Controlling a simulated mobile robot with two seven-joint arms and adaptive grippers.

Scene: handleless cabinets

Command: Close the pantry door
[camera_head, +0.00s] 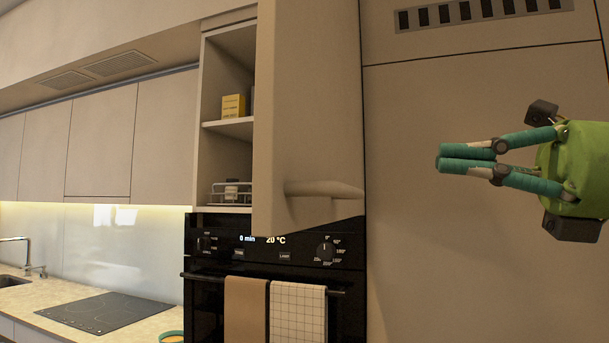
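The pantry door (306,110) is a tall beige panel standing open above the oven. The open cabinet (226,165) shows to its left, with shelves inside, and the door hides the rest of the opening. A beige bar-like part (325,188) sticks out near the bottom of the door. My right gripper (439,158), green with teal fingers, comes in from the right and points left. Its fingers are together with nothing between them. It appears to the right of the door, in front of a flat tall panel, apart from the door in the picture. My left gripper is not in view.
A yellow box (233,106) stands on a cabinet shelf, and a wire rack (231,193) is below it. A black oven (275,255) with two hanging towels (298,310) is under the door. A hob (110,312) and sink (12,281) are at the left.

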